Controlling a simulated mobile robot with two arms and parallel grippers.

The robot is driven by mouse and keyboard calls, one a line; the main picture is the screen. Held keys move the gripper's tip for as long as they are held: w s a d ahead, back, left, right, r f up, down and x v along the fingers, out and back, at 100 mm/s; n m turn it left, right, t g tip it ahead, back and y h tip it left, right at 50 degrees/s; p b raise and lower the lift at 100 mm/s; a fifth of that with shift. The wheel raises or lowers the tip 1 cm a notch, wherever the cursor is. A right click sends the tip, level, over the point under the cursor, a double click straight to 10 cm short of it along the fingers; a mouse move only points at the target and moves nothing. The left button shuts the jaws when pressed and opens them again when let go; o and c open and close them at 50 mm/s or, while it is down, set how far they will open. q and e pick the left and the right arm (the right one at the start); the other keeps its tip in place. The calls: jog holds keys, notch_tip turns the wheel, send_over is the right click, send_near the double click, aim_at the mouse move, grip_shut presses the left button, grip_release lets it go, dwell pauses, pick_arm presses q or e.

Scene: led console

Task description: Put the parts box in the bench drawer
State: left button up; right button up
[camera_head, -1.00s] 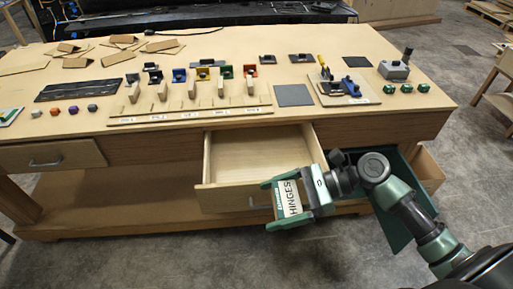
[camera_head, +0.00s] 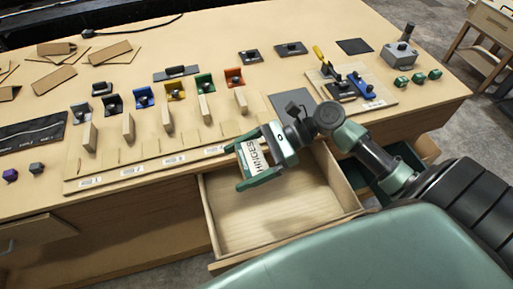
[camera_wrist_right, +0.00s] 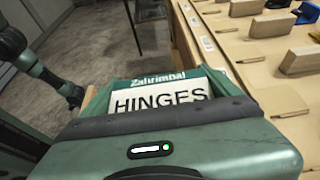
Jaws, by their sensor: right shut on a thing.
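The parts box (camera_head: 252,157) is a small white box labelled HINGES with a green band. My right gripper (camera_head: 257,160) is shut on it and holds it above the left rear part of the open bench drawer (camera_head: 270,212). The box also shows in the right wrist view (camera_wrist_right: 160,98), between the green fingers. The drawer is pulled out from the bench front, and its visible floor is bare wood. The gripper and arm hide part of its back edge. My left gripper is not in view.
The workbench (camera_head: 150,210) carries a rack with several wooden blocks and coloured holders close behind the box. A second, dark green-lined drawer (camera_head: 401,157) is open at the right, partly behind my arm.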

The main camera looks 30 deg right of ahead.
send_over(245, 204)
notch_tip(245, 204, down, 15)
jog(key=shift+w+f, duration=0.1)
jog(key=shift+w, duration=0.05)
jog(key=shift+f, duration=2.25)
jog(key=shift+f, duration=0.25)
jog(key=o, duration=1.2)
jog(key=shift+o, duration=0.2)
jog(key=shift+r, duration=0.25)
jog(key=b+v, duration=0.2)
jog(key=v, duration=0.9)
jog(key=shift+d, duration=0.2)
jog(key=shift+s+d+r, duration=0.15)
jog(key=shift+s+d, duration=0.05)
jog(key=shift+d, duration=0.15)
